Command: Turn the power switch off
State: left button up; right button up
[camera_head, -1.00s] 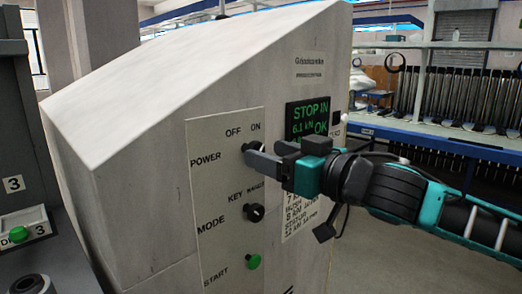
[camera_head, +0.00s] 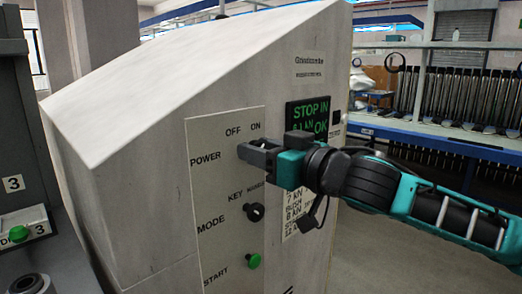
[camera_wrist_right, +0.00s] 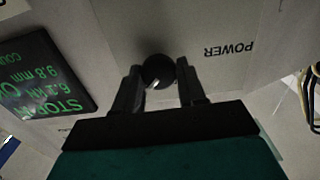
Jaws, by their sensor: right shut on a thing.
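The power switch is a round black knob (camera_wrist_right: 158,70) on the pale control panel (camera_head: 215,215), beside the POWER label, with OFF and ON printed above it. In the head view my right gripper (camera_head: 246,150) is at the switch and hides the knob. In the right wrist view the knob sits between the two fingertips of my right gripper (camera_wrist_right: 158,82), and a light pointer mark shows on it. The gripper is closed around the knob. Which label the pointer faces is hard to tell. My left gripper is not in view.
Below are the black MODE key knob (camera_head: 254,212) and the green START button (camera_head: 253,261). The green-lettered display (camera_head: 308,118) is right of the switch, partly covered by my arm. A grey machine with a green button (camera_head: 18,234) stands at the left.

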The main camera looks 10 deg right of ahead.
jog(key=shift+c, duration=1.4)
pick_arm(q)
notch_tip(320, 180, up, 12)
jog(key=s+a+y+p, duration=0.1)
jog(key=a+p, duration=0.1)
jog(key=p, duration=1.3)
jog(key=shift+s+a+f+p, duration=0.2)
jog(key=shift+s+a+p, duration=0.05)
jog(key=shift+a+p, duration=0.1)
pick_arm(e)
jog(key=shift+s+a+f+n, duration=0.1)
jog(key=shift+n, duration=4.45)
jog(key=shift+a+f+n, duration=0.1)
jog(key=shift+n, duration=4.45)
jog(key=o, duration=1)
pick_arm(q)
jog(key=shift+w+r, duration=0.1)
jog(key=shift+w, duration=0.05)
pick_arm(e)
jog(key=shift+o, duration=0.2)
